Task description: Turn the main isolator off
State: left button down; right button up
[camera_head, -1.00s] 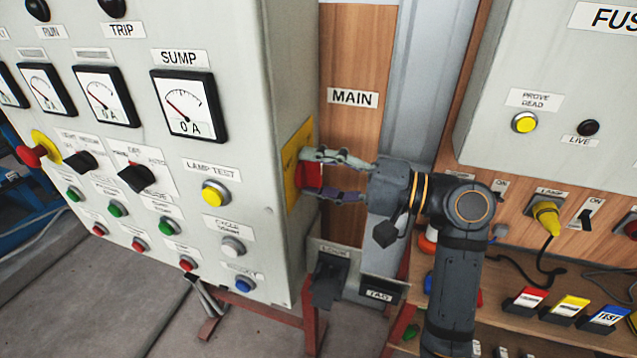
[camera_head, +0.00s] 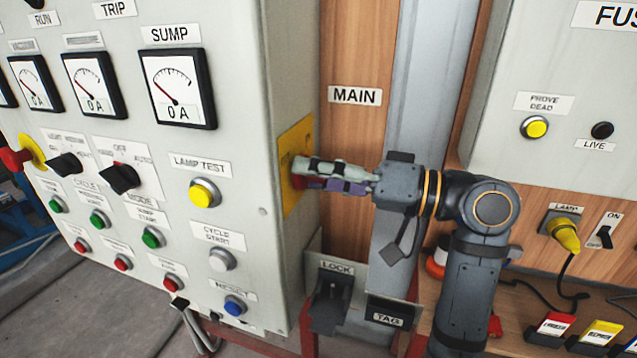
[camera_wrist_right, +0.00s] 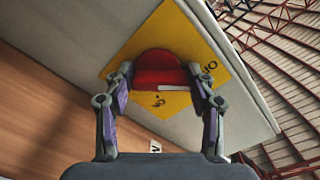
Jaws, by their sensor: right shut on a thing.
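The main isolator is a red handle on a yellow plate (camera_head: 299,142) on the right side face of the grey control panel. In the head view the red handle (camera_head: 299,182) is mostly hidden behind my right gripper (camera_head: 303,172). In the right wrist view the red handle (camera_wrist_right: 160,70) sits between the two fingers of my right gripper (camera_wrist_right: 160,82), which is shut on it. A white stripe shows along the handle's near edge. The yellow plate (camera_wrist_right: 200,40) bears partly hidden black lettering. My left gripper is in neither view.
A MAIN label (camera_head: 354,96) is on the wooden board behind. A bracket with a black lock (camera_head: 331,300) and a TAG plate (camera_head: 387,314) lies below my right gripper. The fuse box (camera_head: 570,90) and a lamp plug (camera_head: 564,235) are at right.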

jog(key=shift+r, duration=0.15)
dwell(0.3)
jog(key=o, duration=1.1)
jog(key=shift+v, duration=6)
